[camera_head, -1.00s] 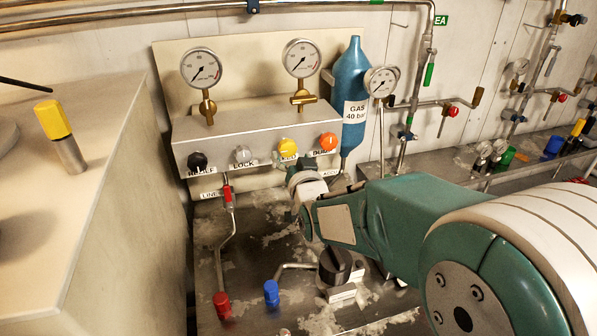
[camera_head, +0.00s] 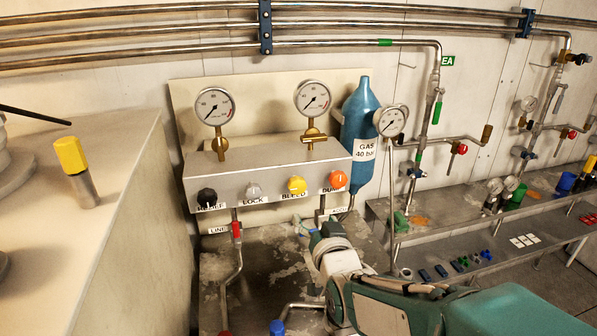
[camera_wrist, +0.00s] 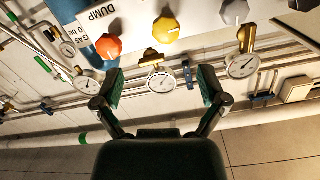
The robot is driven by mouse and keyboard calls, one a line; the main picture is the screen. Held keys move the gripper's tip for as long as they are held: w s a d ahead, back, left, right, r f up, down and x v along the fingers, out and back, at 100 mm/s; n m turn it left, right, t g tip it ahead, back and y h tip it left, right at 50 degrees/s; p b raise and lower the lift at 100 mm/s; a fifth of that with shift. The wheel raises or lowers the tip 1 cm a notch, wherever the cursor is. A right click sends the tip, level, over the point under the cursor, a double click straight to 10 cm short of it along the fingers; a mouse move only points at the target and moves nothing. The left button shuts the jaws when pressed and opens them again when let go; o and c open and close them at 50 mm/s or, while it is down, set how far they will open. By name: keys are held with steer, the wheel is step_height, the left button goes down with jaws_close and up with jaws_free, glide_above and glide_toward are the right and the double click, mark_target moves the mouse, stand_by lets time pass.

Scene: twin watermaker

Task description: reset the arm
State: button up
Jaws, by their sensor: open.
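My arm reaches in from the lower right in the head view. My gripper (camera_head: 318,233) is below the valve panel (camera_head: 265,170), partly hidden by my wrist. In the wrist view my gripper (camera_wrist: 163,84) is open, with its two fingers wide apart and nothing between them. The panel carries a black knob (camera_head: 207,198), a grey LOCK knob (camera_head: 253,191), a yellow BLEED knob (camera_head: 297,184) and an orange DUMP knob (camera_head: 338,179). In the wrist view these look upside down beyond the fingertips, with the yellow knob (camera_wrist: 166,30) near the middle. I see no contact with them.
Two gauges (camera_head: 214,106) stand on the panel. A blue gas bottle (camera_head: 357,110) and another gauge (camera_head: 391,121) are at its right. A red-handled valve (camera_head: 236,230) is below it. A bench with a yellow-capped post (camera_head: 71,155) is at the left.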

steer(key=s+d+f+g+h, duration=0.1)
steer(key=s+d+g, duration=0.3)
steer(key=s, duration=0.7)
steer(key=s+d+f+g+h, duration=0.2)
steer(key=s+d+g, duration=0.3)
steer(key=s, duration=0.6)
steer(key=shift+s+f+n+g, duration=0.15)
steer(key=shift+s+n+g, duration=0.2)
steer(key=shift+g, duration=0.75)
